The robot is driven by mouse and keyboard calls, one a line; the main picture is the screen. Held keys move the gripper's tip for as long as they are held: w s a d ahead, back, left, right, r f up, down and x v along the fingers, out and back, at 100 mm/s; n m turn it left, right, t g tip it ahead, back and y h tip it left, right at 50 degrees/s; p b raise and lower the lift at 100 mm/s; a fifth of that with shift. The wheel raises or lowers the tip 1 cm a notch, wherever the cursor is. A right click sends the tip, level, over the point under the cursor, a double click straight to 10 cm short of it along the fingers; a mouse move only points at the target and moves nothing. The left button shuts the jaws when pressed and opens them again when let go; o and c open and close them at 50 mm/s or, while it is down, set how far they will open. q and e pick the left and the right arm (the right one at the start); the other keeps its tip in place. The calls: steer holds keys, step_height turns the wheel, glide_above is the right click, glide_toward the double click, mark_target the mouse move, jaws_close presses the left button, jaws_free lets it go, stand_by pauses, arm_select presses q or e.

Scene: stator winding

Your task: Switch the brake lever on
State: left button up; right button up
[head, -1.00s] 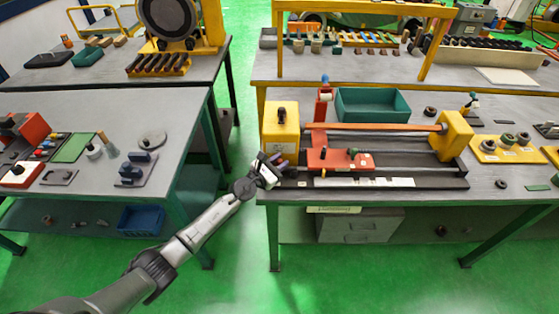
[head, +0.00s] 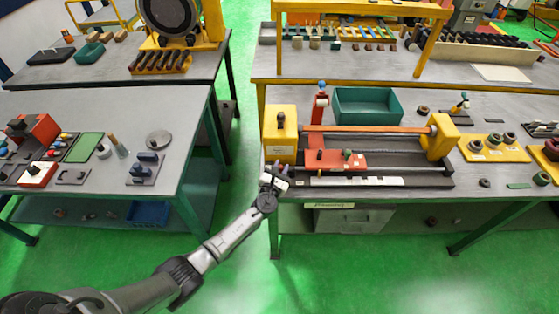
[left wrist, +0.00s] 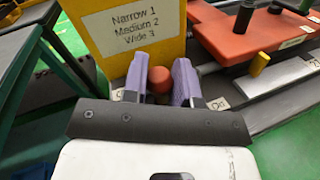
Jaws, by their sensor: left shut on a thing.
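The winding machine has a yellow box (head: 280,135) at its left end, with a red carriage (head: 332,160) and an orange bar to the right. My left gripper (head: 276,174) is just in front of that box, at the table's front edge. In the left wrist view its purple fingers (left wrist: 160,82) are closed around a round red-brown knob (left wrist: 160,78), which looks like the brake lever's end. Small white labels lie on either side, partly covered by the fingers. The lever's shaft is hidden. My right gripper is not in view.
A green tray (head: 368,103) stands behind the machine. Yellow part holders (head: 493,149) are on the right of the table. Another grey table (head: 105,110) is at left, with a green-floored gap between. A black knob (left wrist: 243,18) stands on the carriage.

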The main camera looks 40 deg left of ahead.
mark_target(289, 174)
arm_select(q)
steer(key=n+y, duration=0.1)
steer(key=d+n+g+y, duration=0.1)
steer(key=shift+s+r+y+p, duration=0.1)
steer(key=shift+s+y+p, duration=0.05)
steer(key=shift+y+p, duration=0.15)
steer(key=n+g+y, duration=0.1)
steer(key=g+y, duration=0.1)
steer(key=shift+d+n+y, duration=0.3)
steer(key=shift+d+n, duration=0.1)
steer(key=shift+d+f+n+g+y+b, duration=0.15)
steer(key=shift+d+n+g+y+b, duration=0.2)
steer(key=shift+n+g+y, duration=0.25)
steer(key=shift+d+f+n+g+y+b, duration=0.1)
steer(key=shift+d+n+g+y+b, duration=0.1)
steer(key=shift+n+g+y+b, duration=0.35)
steer(key=shift+d+n+g+y+b, duration=0.25)
steer(key=shift+n+g+y+b, duration=0.15)
steer(key=shift+n+g+y, duration=0.35)
steer(key=shift+d+n+g+y+b, duration=0.2)
steer(key=shift+n+g+y+b, duration=0.15)
steer(key=shift+g, duration=0.55)
steer(key=shift+r, duration=0.1)
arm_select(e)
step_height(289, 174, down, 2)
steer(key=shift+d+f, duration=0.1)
arm_select(q)
steer(key=shift+n+g, duration=0.3)
steer(key=shift+n, duration=0.05)
steer(key=o, duration=0.9)
